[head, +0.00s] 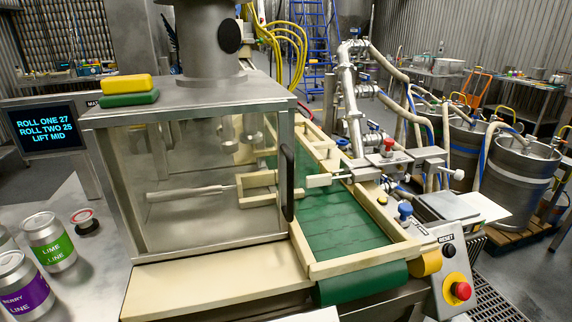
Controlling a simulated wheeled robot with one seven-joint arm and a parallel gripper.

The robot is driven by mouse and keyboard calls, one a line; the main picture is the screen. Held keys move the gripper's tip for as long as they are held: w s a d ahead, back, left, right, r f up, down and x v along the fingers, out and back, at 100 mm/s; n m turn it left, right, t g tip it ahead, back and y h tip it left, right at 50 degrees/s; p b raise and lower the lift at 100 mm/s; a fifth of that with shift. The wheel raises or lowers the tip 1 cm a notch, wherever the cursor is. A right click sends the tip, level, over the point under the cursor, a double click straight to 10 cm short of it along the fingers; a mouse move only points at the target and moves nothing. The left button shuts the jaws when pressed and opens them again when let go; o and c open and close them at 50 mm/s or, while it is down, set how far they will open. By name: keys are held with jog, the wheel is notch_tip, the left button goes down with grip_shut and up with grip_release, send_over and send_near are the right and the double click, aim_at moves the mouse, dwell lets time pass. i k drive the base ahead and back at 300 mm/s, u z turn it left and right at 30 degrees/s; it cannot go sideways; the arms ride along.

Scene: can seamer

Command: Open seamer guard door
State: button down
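The seamer (197,88) is a steel-framed machine in the middle left of the head view. Its guard door (205,190) is a clear panel across the front, and it looks closed. A dark vertical door handle (287,183) stands at the panel's right edge. Through the panel I see seaming heads and a horizontal metal shaft, partly blurred by reflections. My gripper is not in view, so nothing of mine is seen touching the handle.
A green conveyor (342,222) with cream rails runs right of the door. A control box with a red stop button (461,291) stands at its front right. Cans, including a green one (48,240), stand at left. A cream ledge (205,281) lies before the door.

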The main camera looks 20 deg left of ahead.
aim_at(185, 181)
jog(key=u, duration=1.65)
jog(key=k, duration=0.5)
jog(key=i, duration=0.4)
jog(key=u, duration=0.1)
